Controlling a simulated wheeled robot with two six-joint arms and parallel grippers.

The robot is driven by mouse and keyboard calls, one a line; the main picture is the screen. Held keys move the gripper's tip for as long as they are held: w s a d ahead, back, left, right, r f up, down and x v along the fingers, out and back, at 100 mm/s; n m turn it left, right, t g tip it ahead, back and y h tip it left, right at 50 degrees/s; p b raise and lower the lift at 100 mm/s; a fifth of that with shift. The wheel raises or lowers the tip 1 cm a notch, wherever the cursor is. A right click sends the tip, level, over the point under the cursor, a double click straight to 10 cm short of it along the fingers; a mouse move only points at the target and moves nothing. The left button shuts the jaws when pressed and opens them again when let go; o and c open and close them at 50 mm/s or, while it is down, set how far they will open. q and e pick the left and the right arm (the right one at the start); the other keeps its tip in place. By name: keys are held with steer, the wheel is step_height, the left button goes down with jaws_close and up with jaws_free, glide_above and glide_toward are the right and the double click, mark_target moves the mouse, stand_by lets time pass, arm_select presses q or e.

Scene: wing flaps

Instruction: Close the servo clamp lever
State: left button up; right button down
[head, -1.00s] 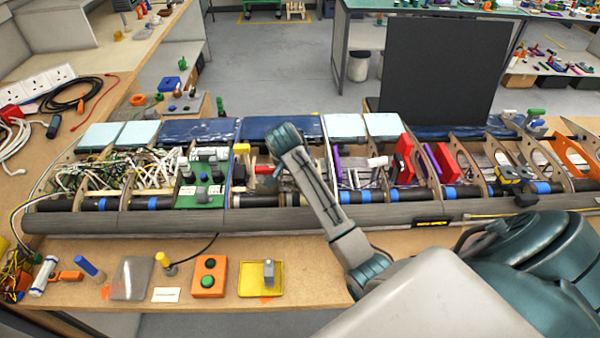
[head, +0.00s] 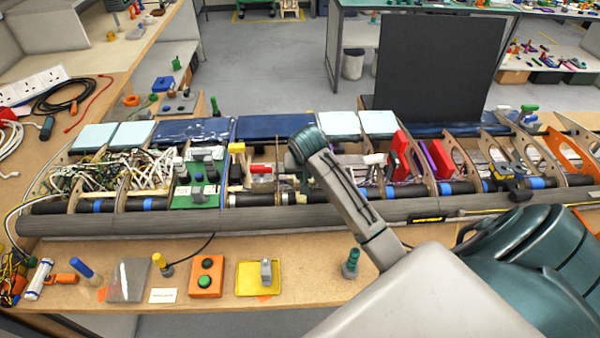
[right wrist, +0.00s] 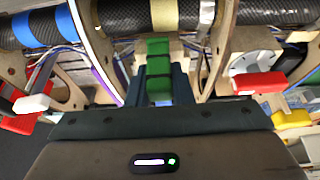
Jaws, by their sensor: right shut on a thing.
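My right arm reaches from the right over the wing, and its wrist (head: 310,148) hides its gripper in the head view. In the right wrist view, my right gripper (right wrist: 158,88) is shut on a green ribbed piece (right wrist: 158,62), below a dark tube with a yellow band. To its right is a red lever-like block (right wrist: 258,83) in front of a pale round disc (right wrist: 250,63). The red piece also shows in the head view (head: 261,168), left of my wrist. I cannot tell which piece is the servo clamp lever. My left gripper is not in view.
Wooden ribs (right wrist: 98,50) stand on both sides of the gripper. A red block (head: 402,150) is to the right of my wrist. A tall black panel (head: 430,65) stands behind the wing. A yellow tray (head: 245,283) and orange button box (head: 206,275) lie in front.

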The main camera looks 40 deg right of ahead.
steer(key=n, duration=0.1)
steer(key=d+n+y, duration=0.1)
steer(key=shift+s+n+t, duration=0.25)
steer(key=shift+n+t, duration=0.05)
steer(key=shift+n, duration=0.1)
steer(key=shift+s+d+n+y, duration=0.1)
steer(key=shift+d+n+y, duration=0.3)
steer(key=shift+n, duration=0.55)
steer(key=shift+d+n+y, duration=0.3)
steer(key=shift+d+n, duration=0.05)
steer(key=shift+n, duration=0.6)
steer(key=c, duration=1.3)
jaws_free()
steer(key=shift+s+r+b, duration=0.2)
steer(key=shift+r+b, duration=0.1)
steer(key=shift+r, duration=0.2)
steer(key=b+v, duration=0.2)
steer(key=v, duration=0.7)
steer(key=shift+s+r+b, duration=0.15)
steer(key=shift+r+b, duration=0.2)
